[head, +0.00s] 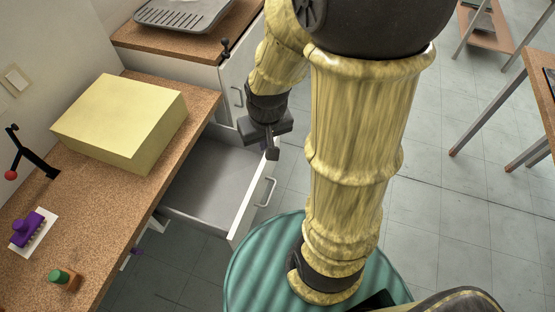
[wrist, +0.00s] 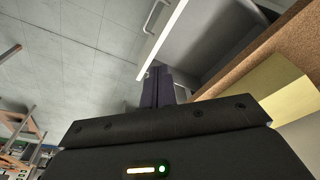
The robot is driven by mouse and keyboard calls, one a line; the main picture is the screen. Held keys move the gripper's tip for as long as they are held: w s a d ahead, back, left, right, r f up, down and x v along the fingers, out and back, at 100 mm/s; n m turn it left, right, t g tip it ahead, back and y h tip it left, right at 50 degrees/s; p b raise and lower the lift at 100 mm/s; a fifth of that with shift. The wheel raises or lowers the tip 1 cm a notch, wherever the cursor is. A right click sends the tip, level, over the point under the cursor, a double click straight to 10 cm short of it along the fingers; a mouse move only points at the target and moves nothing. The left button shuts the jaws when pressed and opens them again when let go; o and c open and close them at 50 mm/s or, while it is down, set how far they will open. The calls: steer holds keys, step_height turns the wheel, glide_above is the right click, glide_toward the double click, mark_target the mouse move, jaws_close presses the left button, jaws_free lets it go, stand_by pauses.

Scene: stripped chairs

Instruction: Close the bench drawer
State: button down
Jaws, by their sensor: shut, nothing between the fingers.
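The bench drawer (head: 215,180) is pulled out from under the cork-topped bench (head: 140,225). Its inside is grey and looks empty. Its white front carries a metal bar handle (head: 266,192) on the outer face. My gripper (head: 273,152) is shut and empty, and appears above the drawer near the far end of its front; I cannot tell whether it touches. In the wrist view the fingers (wrist: 158,88) show beside the end of the white drawer front (wrist: 160,42), with the handle (wrist: 154,16) beyond.
A yellow box (head: 120,120), a purple object (head: 28,228) and a green-topped piece (head: 62,278) are on the bench. A second counter with a grey tray (head: 185,14) stands behind. Open tiled floor (head: 440,220) lies to the right, with tables beyond.

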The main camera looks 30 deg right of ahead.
steer(key=w+d+f+m+y+b, duration=0.25)
steer(key=d+f+b, duration=0.3)
steer(key=f, duration=0.45)
steer(key=w+d+f+m+y+b, duration=0.2)
steer(key=w+d+f+b, duration=0.3)
steer(key=f, duration=0.5)
steer(key=d+f+m+t+y+b, duration=0.2)
steer(key=d+f+m+t+b, duration=0.2)
steer(key=d, duration=0.8)
steer(key=shift+w+f+t, duration=0.15)
steer(key=shift+w+t, duration=0.1)
steer(key=shift+t, duration=0.05)
steer(key=w+a+r+b+x, duration=0.1)
steer(key=r+x, duration=0.1)
steer(key=x, duration=1.1)
steer(key=shift+w+a, duration=0.15)
steer(key=shift+a, duration=0.05)
